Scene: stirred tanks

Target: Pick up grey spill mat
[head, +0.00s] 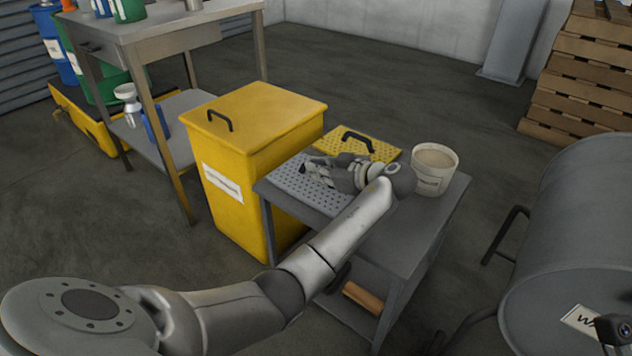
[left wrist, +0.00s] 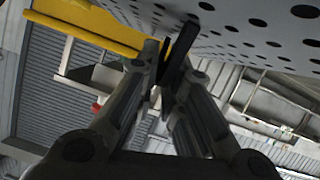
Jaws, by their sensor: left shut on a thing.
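The grey spill mat (head: 322,200) is a flat perforated panel at the left of the small grey table's top. It looks level; I cannot tell if it touches the tabletop. My left gripper (head: 314,167) is over it, with the arm reaching across the table from the front. In the left wrist view the fingers (left wrist: 168,66) are shut on the mat's black handle (left wrist: 184,44), with the perforated mat (left wrist: 240,28) filling the upper right. The arm and gripper hide part of the mat. My right gripper is not in view.
A yellow perforated mat (head: 378,150) with a black handle and a white bucket (head: 432,172) share the small table (head: 392,244). A yellow bin (head: 240,160) stands close at its left. A grey drum (head: 580,235) is at the right. Open floor lies behind.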

